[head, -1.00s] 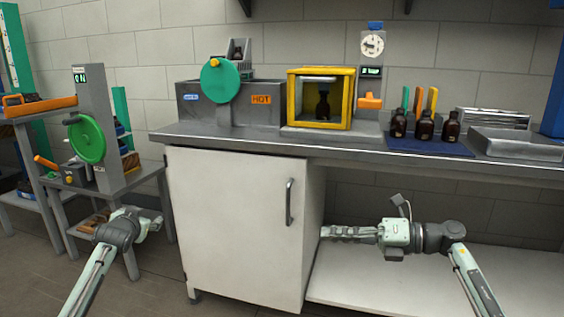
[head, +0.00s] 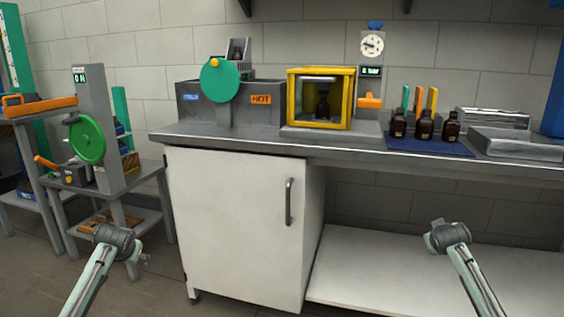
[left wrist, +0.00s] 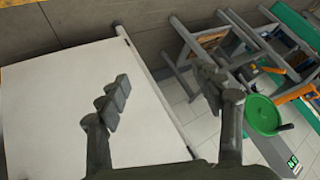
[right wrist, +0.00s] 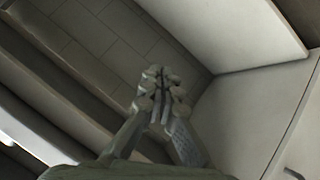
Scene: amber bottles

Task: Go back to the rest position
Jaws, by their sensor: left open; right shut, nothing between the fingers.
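My left arm shows at the lower left of the head view, its gripper mostly hidden behind the wrist. In the left wrist view my left gripper (left wrist: 165,92) has its two fingers wide apart with nothing between them. My right arm shows at the lower right of the head view, its gripper hidden behind the wrist. In the right wrist view my right gripper (right wrist: 160,95) has its fingertips together and holds nothing. Both arms are low, in front of the counter and clear of it. Amber bottles (head: 424,126) stand upright on a blue mat (head: 408,147) on the counter.
A white cabinet door (head: 235,225) is below the counter (head: 350,148), with an open white shelf (head: 400,275) to its right. A yellow-framed chamber (head: 291,100) holds one dark bottle (head: 323,104). A stand with a green wheel (head: 88,140) is at left.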

